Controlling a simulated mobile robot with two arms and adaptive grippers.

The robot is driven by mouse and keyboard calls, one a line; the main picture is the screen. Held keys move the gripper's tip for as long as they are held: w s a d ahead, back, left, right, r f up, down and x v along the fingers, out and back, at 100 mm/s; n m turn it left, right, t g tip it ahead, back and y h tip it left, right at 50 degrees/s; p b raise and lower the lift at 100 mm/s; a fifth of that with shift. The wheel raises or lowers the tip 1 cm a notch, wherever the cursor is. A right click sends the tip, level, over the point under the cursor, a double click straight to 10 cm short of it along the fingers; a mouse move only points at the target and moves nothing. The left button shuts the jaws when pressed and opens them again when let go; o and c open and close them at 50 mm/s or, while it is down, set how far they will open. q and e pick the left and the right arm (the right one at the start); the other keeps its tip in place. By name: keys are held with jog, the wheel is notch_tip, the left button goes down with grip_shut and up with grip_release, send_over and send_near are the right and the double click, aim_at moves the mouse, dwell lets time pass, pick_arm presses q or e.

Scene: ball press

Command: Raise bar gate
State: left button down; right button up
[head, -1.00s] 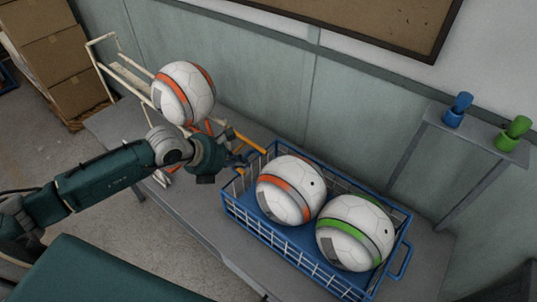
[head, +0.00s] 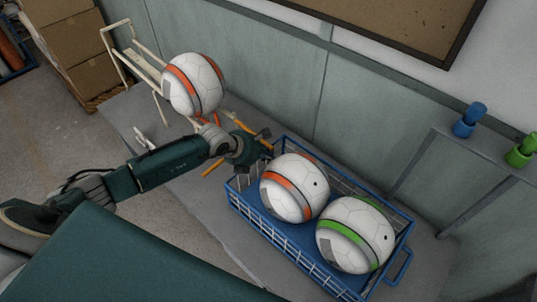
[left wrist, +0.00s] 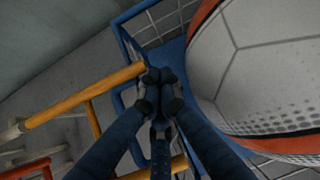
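The bar gate (head: 212,168) is a set of orange-yellow bars between the white rack and the blue basket, partly hidden by my arm. In the left wrist view its upper bar (left wrist: 85,95) ends at my fingertips, and a lower bar (left wrist: 155,170) passes behind the fingers. My left gripper (head: 256,146) is beside the basket's left end. In the left wrist view its fingertips (left wrist: 158,78) are together, touching or right beside the upper bar's end; I cannot tell if the bar is gripped. An orange-striped ball (head: 193,84) rests on the white rack (head: 120,60). My right gripper is not in view.
The blue wire basket (head: 262,226) holds an orange-striped ball (head: 295,187) and a green-striped ball (head: 355,236). A grey stand at the right carries a blue knob (head: 469,120) and a green knob (head: 521,152). A wall runs behind the table.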

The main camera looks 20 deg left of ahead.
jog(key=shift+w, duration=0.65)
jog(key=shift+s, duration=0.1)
